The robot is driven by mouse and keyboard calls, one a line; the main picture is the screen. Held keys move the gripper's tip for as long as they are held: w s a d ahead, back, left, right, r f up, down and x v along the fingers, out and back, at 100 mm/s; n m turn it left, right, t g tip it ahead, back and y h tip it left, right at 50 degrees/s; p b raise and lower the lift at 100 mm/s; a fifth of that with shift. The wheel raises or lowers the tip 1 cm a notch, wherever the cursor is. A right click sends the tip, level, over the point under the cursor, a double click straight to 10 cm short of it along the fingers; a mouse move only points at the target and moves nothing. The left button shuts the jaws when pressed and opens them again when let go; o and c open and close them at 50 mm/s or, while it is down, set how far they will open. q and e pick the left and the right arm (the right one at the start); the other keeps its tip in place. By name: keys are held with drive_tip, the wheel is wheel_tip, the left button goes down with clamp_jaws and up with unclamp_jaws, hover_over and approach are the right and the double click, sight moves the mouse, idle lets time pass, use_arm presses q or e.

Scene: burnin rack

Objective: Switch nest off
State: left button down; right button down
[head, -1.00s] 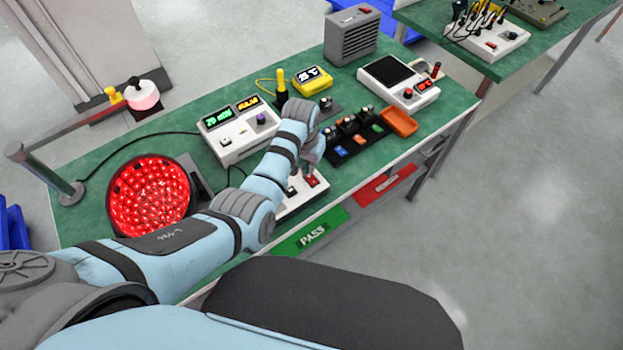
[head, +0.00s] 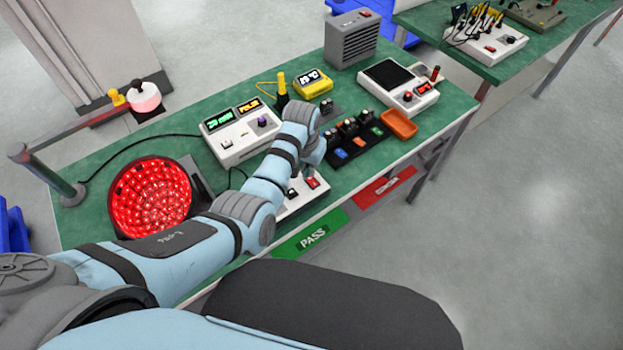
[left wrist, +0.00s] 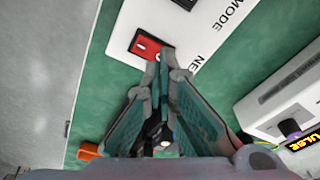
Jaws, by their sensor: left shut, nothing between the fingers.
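The nest control box (head: 290,207) is a low white box at the front edge of the green bench. Its red rocker switch (head: 312,183) shows just below my left gripper (head: 308,168) in the head view. In the left wrist view the red switch (left wrist: 146,46) sits in a black frame on the white panel, beside lettering that starts "NE"; the word "MODE" is farther along. My left gripper (left wrist: 165,62) is shut and empty, its tips over the switch's edge. I cannot tell whether they touch it. My right gripper is not in view.
A power supply (head: 240,145) stands behind the box, and a round red-lit lamp (head: 152,198) to the left. A black socket strip (head: 357,152) and an orange tray (head: 399,124) lie to the right. Green PASS (head: 310,236) and red (head: 384,187) bins sit under the front edge.

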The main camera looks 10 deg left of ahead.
sight(309, 178)
use_arm(q)
drive_tip(key=shift+f+b, duration=0.7)
drive_tip(key=shift+f, duration=0.35)
idle(0.5)
drive_tip(key=shift+r, duration=0.1)
wheel_tip(309, 178, up, 6)
drive_tip(key=p, duration=0.6)
drive_tip(key=shift+p, duration=0.4)
drive_tip(key=shift+r+p, duration=0.3)
drive_tip(key=shift+r, duration=0.25)
drive_tip(key=shift+f, duration=0.1)
